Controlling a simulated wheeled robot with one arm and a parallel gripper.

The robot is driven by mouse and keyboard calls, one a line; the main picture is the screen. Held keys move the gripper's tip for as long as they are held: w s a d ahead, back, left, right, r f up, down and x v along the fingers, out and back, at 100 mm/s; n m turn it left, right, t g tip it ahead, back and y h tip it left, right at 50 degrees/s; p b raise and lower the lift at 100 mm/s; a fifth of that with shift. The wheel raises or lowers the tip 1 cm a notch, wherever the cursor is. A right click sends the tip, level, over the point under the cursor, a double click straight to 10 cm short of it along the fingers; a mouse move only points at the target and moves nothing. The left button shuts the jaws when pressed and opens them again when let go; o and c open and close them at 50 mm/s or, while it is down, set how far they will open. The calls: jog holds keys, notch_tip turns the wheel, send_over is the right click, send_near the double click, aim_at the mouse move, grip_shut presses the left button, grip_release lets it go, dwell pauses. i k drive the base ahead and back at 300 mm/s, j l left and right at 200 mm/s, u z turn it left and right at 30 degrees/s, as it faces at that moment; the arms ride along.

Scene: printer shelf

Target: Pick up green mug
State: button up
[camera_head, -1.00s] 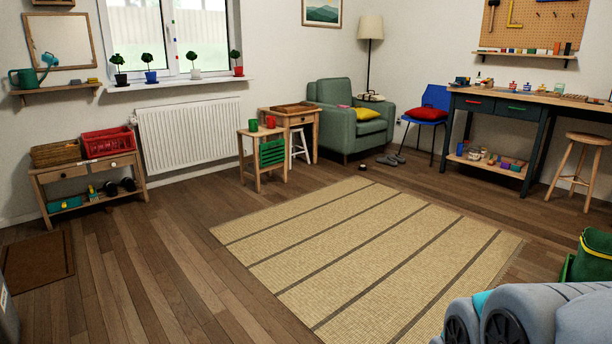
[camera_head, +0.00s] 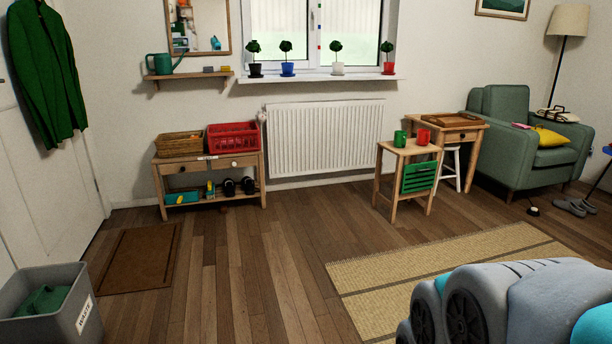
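A green mug (camera_head: 400,138) stands upright on a small wooden side table (camera_head: 409,151) with a green slatted front. A red mug (camera_head: 423,136) stands close to its right on the same table. The table is across the room, in front of the right end of the radiator. My gripper does not show. A grey rounded part of my own body fills the lower right corner of the view, well apart from the mugs.
Wooden floor (camera_head: 240,260) lies open ahead, with a striped rug (camera_head: 400,285) at the right. A bench with crates (camera_head: 211,165) stands left of the radiator (camera_head: 325,138). A grey bin (camera_head: 45,300) and brown doormat (camera_head: 128,258) are at the left. A green armchair (camera_head: 535,150) stands right of the tables.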

aim_at(400, 140)
jog(key=i+z, duration=0.1)
jog(key=i, duration=0.45)
jog(key=i+j+z, duration=0.15)
jog(key=i, duration=0.35)
jog(key=i+z, duration=0.1)
jog(key=i, duration=0.45)
jog(key=i+j+z, duration=0.15)
jog(key=i, duration=0.35)
jog(key=i+z, duration=0.35)
jog(key=i+j+z, duration=0.2)
jog(key=i+z, duration=0.15)
jog(key=i, duration=0.2)
jog(key=i+j+z, duration=0.7)
jog(key=i+u, duration=0.1)
jog(key=i, duration=0.1)
